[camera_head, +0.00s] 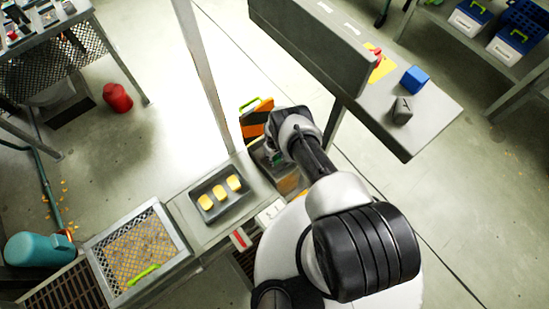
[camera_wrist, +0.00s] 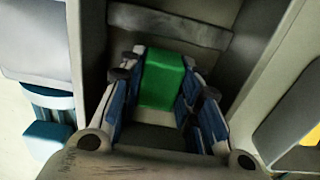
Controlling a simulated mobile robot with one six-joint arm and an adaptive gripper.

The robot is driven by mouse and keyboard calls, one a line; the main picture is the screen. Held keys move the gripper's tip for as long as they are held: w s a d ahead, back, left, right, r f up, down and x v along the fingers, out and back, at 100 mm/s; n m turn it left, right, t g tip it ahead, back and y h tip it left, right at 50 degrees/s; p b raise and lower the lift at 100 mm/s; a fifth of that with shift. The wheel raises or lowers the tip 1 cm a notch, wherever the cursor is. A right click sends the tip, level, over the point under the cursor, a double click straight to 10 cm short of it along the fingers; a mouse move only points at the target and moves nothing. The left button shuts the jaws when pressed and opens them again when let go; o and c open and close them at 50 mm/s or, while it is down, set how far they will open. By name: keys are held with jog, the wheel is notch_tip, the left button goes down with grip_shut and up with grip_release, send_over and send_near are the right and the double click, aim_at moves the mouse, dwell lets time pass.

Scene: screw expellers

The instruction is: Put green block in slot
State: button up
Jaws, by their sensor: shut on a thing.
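The green block (camera_wrist: 162,78) sits between the two blue-padded fingers of my gripper (camera_wrist: 160,95) in the wrist view. The fingers are shut on its two sides. Grey walls (camera_wrist: 245,55) stand around the block and fingers, like a recess or box; this may be the slot. Whether the block touches its bottom or walls I cannot tell. In the head view my gripper (camera_head: 274,157) is low at the right end of the grey bench, and only a sliver of green shows there. My arm hides most of that spot.
A dark tray (camera_head: 207,213) with three yellow pieces lies left of my gripper. Further left is a mesh-covered bin (camera_head: 98,253) with a green handle. An orange panel (camera_head: 250,127) stands just behind. A raised shelf (camera_head: 435,118) at the right holds a blue block (camera_head: 414,79).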

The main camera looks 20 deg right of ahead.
jog(key=shift+f, duration=0.15)
jog(key=o, duration=1.1)
jog(key=shift+c, duration=0.2)
